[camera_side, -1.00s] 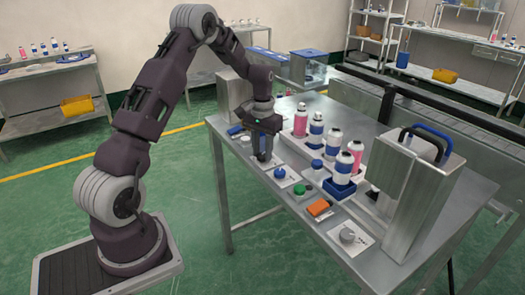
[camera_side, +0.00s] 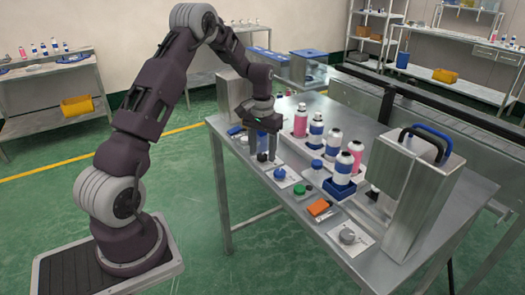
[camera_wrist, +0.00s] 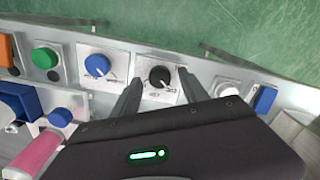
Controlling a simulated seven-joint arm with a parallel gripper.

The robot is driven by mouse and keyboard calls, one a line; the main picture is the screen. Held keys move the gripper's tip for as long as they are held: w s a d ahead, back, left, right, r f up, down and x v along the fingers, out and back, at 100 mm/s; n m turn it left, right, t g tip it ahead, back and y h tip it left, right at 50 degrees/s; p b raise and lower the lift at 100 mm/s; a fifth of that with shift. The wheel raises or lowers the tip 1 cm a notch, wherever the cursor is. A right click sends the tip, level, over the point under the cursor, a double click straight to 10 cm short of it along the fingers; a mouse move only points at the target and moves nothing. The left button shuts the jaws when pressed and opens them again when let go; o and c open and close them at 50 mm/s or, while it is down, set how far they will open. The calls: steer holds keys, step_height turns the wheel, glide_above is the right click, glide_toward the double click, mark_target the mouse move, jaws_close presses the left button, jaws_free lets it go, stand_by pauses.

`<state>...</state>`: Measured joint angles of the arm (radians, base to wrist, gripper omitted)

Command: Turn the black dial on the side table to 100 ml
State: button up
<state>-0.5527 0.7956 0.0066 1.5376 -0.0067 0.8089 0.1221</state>
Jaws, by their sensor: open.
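The black dial (camera_wrist: 160,76) sits on a white plate with printed markings in the wrist view. The markings are too small to read surely. My gripper (camera_wrist: 158,82) is open, with one finger on each side of the dial; whether the fingers touch it I cannot tell. In the side view my gripper (camera_side: 267,158) points down over the left part of the metal side table (camera_side: 300,235). There the dial shows only as a dark shape (camera_side: 262,157) by the fingers, mostly hidden.
Beside the black dial are a blue dial (camera_wrist: 97,64) and a green button (camera_wrist: 44,58). A silver knob (camera_wrist: 222,89) and a blue block (camera_wrist: 265,99) lie on the other side. Several bottles (camera_side: 316,130) stand behind, and a metal press (camera_side: 415,190) stands at the right.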

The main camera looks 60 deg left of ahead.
mark_target(262, 155)
step_height(262, 155, up, 7)
steer(key=shift+f, duration=0.1)
steer(key=s+d+r+m+t, duration=0.1)
steer(key=s+d+r, duration=0.3)
steer(key=d+r, duration=0.3)
steer(key=s+d+r+m+t, duration=0.1)
steer(key=s+d+r, duration=0.3)
steer(key=d+r, duration=0.3)
steer(key=s+d+m+t, duration=0.1)
steer(key=s+d, duration=0.4)
steer(key=s, duration=0.4)
steer(key=s+d+m+t, duration=0.2)
steer(key=s+d, duration=0.3)
steer(key=s, duration=0.4)
steer(key=shift+s+d+t, duration=0.2)
steer(key=shift+d+t, duration=0.1)
steer(key=shift+d, duration=0.1)
